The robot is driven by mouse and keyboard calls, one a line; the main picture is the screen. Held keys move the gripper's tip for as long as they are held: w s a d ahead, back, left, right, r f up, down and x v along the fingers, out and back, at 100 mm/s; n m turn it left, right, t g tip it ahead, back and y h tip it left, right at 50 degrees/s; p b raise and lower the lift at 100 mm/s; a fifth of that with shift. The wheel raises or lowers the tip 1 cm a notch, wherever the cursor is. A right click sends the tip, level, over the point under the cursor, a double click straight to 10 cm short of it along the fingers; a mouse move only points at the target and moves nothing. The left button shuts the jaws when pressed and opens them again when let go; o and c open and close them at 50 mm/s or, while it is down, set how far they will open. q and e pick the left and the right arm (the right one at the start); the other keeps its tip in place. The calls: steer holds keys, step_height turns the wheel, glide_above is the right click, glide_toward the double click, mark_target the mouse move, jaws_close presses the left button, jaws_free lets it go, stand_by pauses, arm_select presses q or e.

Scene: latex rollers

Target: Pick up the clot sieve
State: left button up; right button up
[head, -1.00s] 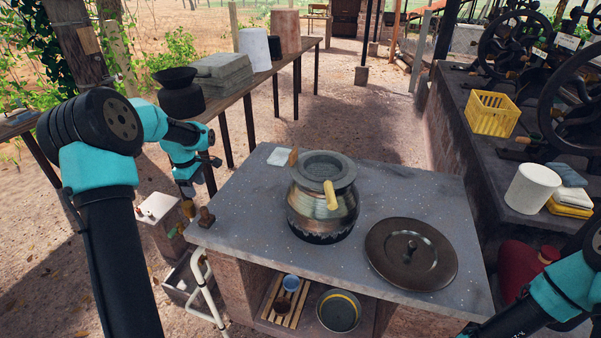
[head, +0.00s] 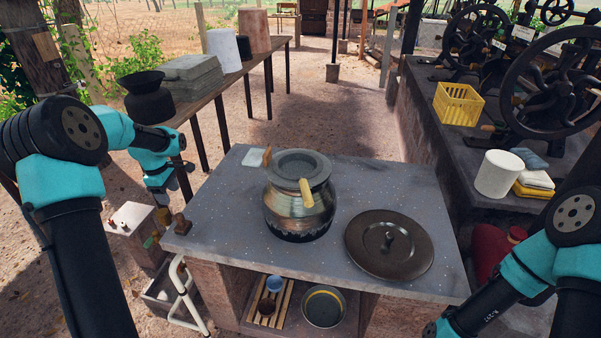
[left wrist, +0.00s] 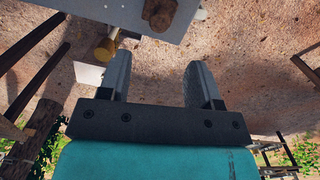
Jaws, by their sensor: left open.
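A metal pot (head: 298,212) stands on the grey counter (head: 215,230). A dark round sieve-like piece (head: 300,165) sits in its mouth; I take it for the clot sieve. A pale yellow handle (head: 306,193) juts from the pot's top toward the front, and a brown one (head: 267,156) shows at the back left. I cannot tell which part each handle belongs to. My left gripper (head: 172,188) hangs beyond the counter's left edge, apart from the pot. In the left wrist view its jaws (left wrist: 158,78) are open and empty. My right gripper is out of view; only its arm shows.
A dark round lid (head: 375,250) lies on the counter right of the pot. A small brown wooden piece (head: 182,224) stands at the counter's left corner, near my left gripper. A shelf below holds a basin (head: 324,308) and a blue cup (head: 275,283). The counter's front left is clear.

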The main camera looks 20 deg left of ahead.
arm_select(q)
steer(key=w+d+r+m, duration=0.2)
steer(key=w+d+r, duration=0.1)
steer(key=d, duration=0.3)
steer(key=w+d+r+m, duration=0.2)
steer(key=w+d+r, duration=0.1)
steer(key=d, duration=0.3)
step_height(320, 180, up, 18)
steer(key=m+g+y, duration=0.1)
steer(key=m+y, duration=0.2)
steer(key=m, duration=0.9)
glide_above(308, 194)
steer(key=w+d, duration=0.1)
steer(key=d, duration=0.2)
steer(key=shift+a, duration=0.1)
steer(key=shift+f, duration=0.2)
steer(key=x, duration=1.1)
steer(key=shift+f, duration=0.55)
steer(key=shift+f, duration=0.1)
